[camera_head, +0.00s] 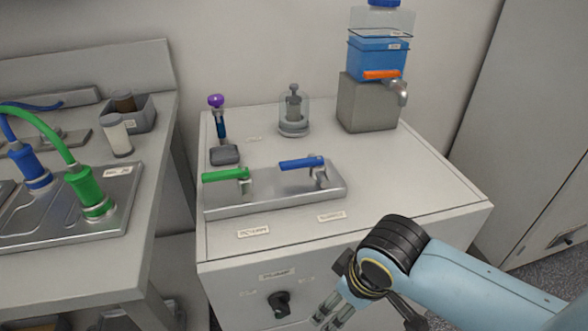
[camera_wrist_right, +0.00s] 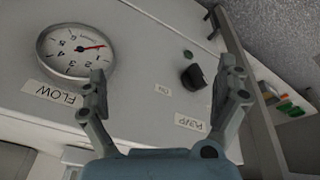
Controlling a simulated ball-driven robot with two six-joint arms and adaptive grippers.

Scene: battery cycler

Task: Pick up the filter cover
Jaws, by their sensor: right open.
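A clear, domed cylinder with a grey knobbed fitting inside and a grey base ring (camera_head: 294,112) stands upright at the back middle of the white cabinet top; it looks like the filter with its cover, but I cannot tell which part is the cover. My right gripper (camera_head: 326,313) is low in front of the cabinet, well below and nearer than the filter. It also shows in the right wrist view (camera_wrist_right: 165,78), with its fingers spread wide and nothing between them. The filter is not in the wrist view. My left gripper is not in view.
A metal plate with green and blue lever valves (camera_head: 275,197) lies in front of the filter. A purple-topped stand (camera_head: 218,135) is left of it, a blue tank on a grey block (camera_head: 372,105) right. The pump knob (camera_wrist_right: 193,77) and flow gauge (camera_wrist_right: 75,52) are on the cabinet front.

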